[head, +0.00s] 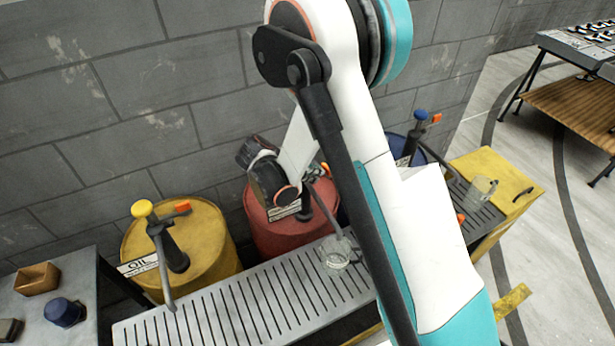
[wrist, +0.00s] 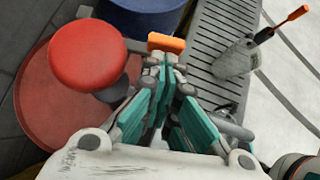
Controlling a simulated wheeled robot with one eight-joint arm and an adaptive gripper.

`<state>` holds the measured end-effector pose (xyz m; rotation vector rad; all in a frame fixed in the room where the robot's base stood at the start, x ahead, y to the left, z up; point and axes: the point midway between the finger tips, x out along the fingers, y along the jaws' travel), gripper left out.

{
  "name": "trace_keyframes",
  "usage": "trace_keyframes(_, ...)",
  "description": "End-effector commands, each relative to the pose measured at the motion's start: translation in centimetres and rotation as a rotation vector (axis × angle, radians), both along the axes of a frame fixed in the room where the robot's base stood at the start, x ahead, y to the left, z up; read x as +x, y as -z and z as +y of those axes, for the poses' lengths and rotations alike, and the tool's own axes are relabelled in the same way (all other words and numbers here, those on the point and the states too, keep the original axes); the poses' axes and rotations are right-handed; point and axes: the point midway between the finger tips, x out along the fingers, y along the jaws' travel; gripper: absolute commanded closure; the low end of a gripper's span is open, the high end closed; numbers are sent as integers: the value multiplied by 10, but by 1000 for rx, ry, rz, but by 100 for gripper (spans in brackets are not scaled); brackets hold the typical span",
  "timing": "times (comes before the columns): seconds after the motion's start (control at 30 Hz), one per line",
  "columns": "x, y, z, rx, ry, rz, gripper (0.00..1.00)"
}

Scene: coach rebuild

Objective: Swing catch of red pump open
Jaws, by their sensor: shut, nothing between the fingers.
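In the wrist view the red pump's round red knob (wrist: 88,55) stands at the left, above the red drum (wrist: 38,112). Its orange catch (wrist: 166,43) shows just beyond the fingertips. My gripper (wrist: 163,68) is shut and empty, its teal fingers together. The tips look close to or against the catch; I cannot tell if they touch. In the head view the red drum (head: 265,232) stands behind the grating, with the pump's dark stem (head: 305,203) above it. My arm hides the knob and most of the catch there.
A yellow oil drum (head: 208,250) with its own pump stands left. A blue pump knob (head: 420,115) shows right. A glass mug (head: 335,254) stands on the slotted grating (head: 240,310), another mug (head: 482,190) further right. A grey wall (head: 120,100) closes the back.

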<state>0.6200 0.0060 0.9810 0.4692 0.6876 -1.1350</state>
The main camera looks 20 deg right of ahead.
Motion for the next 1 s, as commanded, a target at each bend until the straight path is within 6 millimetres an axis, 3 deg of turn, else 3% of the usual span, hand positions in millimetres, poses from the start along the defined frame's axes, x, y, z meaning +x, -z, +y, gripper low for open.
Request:
trace_keyframes(0.33, 0, 0, -1, 0, 0, 0, 100)
trace_keyframes(0.57, 2, 1, -15, 0, 1, -1, 100)
trace_keyframes(1.0, 1, 0, -11, 0, 0, 0, 100)
